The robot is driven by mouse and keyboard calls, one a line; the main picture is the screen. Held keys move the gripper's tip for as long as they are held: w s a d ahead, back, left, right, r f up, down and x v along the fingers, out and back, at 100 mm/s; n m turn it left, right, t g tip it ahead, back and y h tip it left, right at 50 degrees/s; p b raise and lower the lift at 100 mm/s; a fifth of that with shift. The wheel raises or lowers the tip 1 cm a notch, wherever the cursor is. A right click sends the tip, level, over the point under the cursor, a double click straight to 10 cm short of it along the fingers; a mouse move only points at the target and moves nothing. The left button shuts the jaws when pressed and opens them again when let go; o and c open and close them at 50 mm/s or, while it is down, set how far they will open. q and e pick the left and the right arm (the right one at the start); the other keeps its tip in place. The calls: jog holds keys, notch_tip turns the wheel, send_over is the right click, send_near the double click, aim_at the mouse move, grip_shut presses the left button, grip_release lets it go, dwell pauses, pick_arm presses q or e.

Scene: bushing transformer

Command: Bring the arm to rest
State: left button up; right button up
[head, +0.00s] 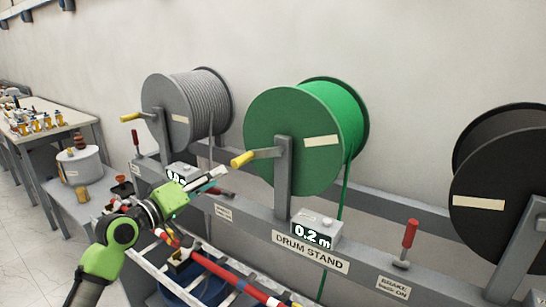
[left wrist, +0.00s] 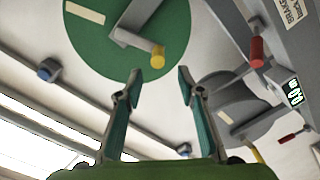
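My left arm comes in from the lower left in the head view. Its left gripper (head: 208,181) is in front of the drum stand (head: 265,232), between the grey drum and the green drum (head: 285,140). In the left wrist view the two fingers of the left gripper (left wrist: 159,80) stand apart with nothing between them. Beyond the fingertips hangs the green drum (left wrist: 120,45) with its yellow crank handle (left wrist: 157,57), clear of the fingers. My right gripper is not in view.
A grey cable drum (head: 168,110) and a black drum (head: 490,205) flank the green one. A red brake lever (head: 410,238) stands upright on the stand. A red and white bar (head: 228,277) lies below the arm. A workbench (head: 45,128) with small parts is at left.

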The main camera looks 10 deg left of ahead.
pick_arm(q)
jog(key=s+d+f+m+g+y, duration=0.1)
jog(key=s+d+f+m+g, duration=0.2)
jog(key=s+f, duration=0.45)
jog(key=s+d+f+g, duration=0.2)
jog(key=s+d+f, duration=0.25)
jog(key=f, duration=0.65)
jog(key=s+d+f+m+g+y, duration=0.1)
jog(key=s+d+f+m+g, duration=0.25)
jog(key=f, duration=0.55)
jog(key=s+f+g+y, duration=0.2)
jog(key=s+f, duration=0.2)
jog(key=s, duration=0.8)
jog(key=s+f+g+y, duration=0.2)
jog(key=s+f+g, duration=0.15)
jog(key=s, duration=0.85)
notch_tip(320, 180, down, 29)
jog(key=s+m+b, duration=0.1)
jog(key=s, duration=0.1)
jog(key=s+a+f+g+b, duration=0.1)
jog(key=s+a+f+g, duration=0.1)
jog(key=s+f, duration=1.4)
jog(key=shift+s+a+f, duration=0.35)
jog(key=shift+s+a, duration=0.05)
jog(key=shift+s, duration=0.15)
